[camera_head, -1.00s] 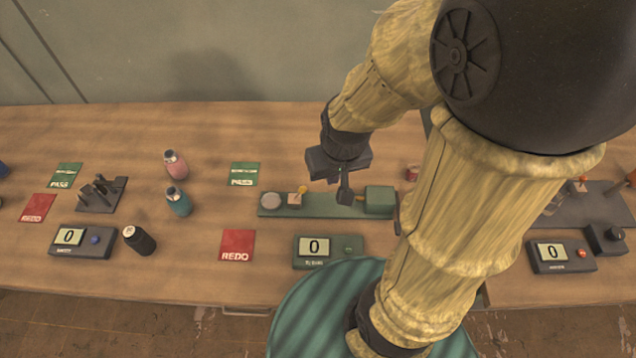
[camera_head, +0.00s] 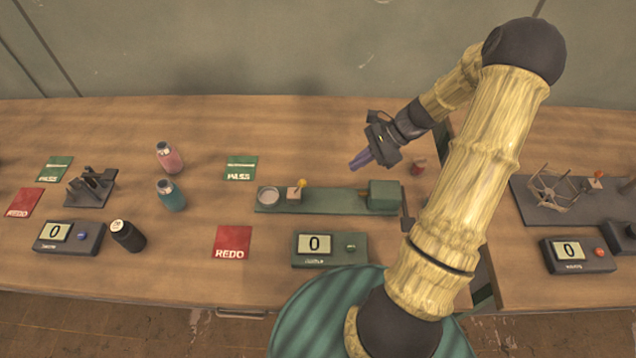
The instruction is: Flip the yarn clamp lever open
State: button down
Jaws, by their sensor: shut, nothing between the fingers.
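A green bench fixture (camera_head: 335,203) lies near the middle of the table. On it is a small pinkish block with a short yellow-orange-tipped lever (camera_head: 301,184), which stands up and leans right. A second fixture, a dark plate (camera_head: 535,211) at the right, carries a spoked reel (camera_head: 553,188) and a small block with an orange knob (camera_head: 599,174). No label shows which lever is the yarn clamp's. My gripper (camera_head: 357,162) is shut and empty, above and behind the green fixture's right half, tilted down-left, apart from both levers.
A green box (camera_head: 384,196) rises at the green fixture's right end, with a small red can (camera_head: 418,166) behind it. Display units (camera_head: 330,249) stand in front. Pink (camera_head: 169,157) and teal (camera_head: 171,195) bottles stand left. My arm crosses the gap between tables.

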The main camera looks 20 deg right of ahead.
jog(key=shift+w+d+f+m+t+y, duration=0.45)
jog(key=shift+d+m, duration=0.15)
jog(key=shift+m, duration=0.1)
jog(key=p, duration=0.2)
send_near(299, 188)
notch_tip(299, 188, down, 3)
jog(key=d, duration=0.2)
jog(key=a+p, duration=0.1)
jog(key=a, duration=0.2)
jog(key=shift+w+a+p, duration=0.15)
jog(key=shift+a+p, duration=0.05)
jog(key=shift+p, duration=0.1)
jog(key=shift+w+a+f, duration=0.1)
jog(key=shift+a, duration=0.25)
jog(key=shift+d, duration=0.1)
jog(key=shift+w, duration=0.15)
